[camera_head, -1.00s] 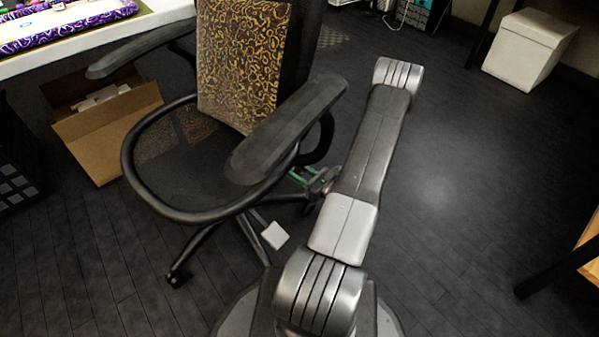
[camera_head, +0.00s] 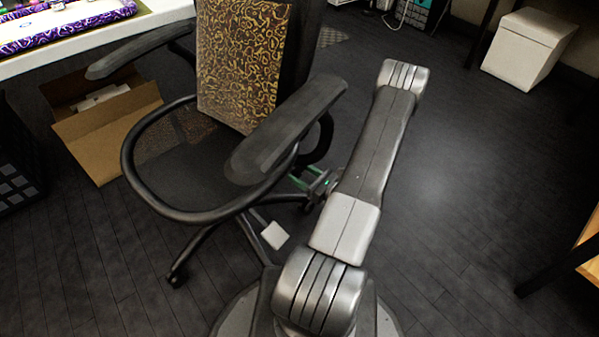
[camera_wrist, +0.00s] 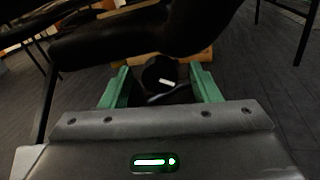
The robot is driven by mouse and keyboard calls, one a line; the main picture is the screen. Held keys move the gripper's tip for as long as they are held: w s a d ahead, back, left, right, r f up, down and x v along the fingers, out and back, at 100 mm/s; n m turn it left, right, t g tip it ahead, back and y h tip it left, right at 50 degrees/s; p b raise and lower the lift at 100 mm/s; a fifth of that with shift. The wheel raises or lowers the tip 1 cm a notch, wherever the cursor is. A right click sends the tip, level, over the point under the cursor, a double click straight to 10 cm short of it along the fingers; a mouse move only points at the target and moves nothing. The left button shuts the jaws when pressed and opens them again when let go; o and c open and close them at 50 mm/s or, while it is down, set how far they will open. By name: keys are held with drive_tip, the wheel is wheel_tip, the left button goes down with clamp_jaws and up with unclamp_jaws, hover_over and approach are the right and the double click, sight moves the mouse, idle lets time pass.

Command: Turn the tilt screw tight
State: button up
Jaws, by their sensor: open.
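The tilt screw looks to be a dark round knob (camera_wrist: 158,71) with a small white mark on its face, under the chair seat in the wrist view. My gripper (camera_wrist: 161,84) is open, with one green finger on each side of the knob; I cannot tell whether either touches it. In the head view my gripper (camera_head: 314,183) is beside the chair's right side, below the armrest, partly hidden by my arm. The office chair (camera_head: 185,213) has a black seat frame, and its knob is hidden in the head view.
A patterned board (camera_head: 242,70) stands on the chair seat against the backrest. The armrest (camera_head: 285,130) hangs over the space near my gripper. An open cardboard box (camera_head: 108,135) is at left, and a white bin (camera_head: 529,48) is at back right.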

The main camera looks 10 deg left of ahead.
drive_tip(key=p+v, duration=0.2)
drive_tip(key=v, duration=1)
drive_tip(key=shift+s+d, duration=0.15)
drive_tip(key=shift+d, duration=0.05)
drive_tip(key=b+x, duration=0.2)
drive_tip(key=x, duration=1.1)
drive_tip(key=shift+w+a+b, duration=0.2)
drive_tip(key=shift+a+b, duration=0.1)
drive_tip(key=shift+a, duration=0.05)
drive_tip(key=shift+d, duration=0.1)
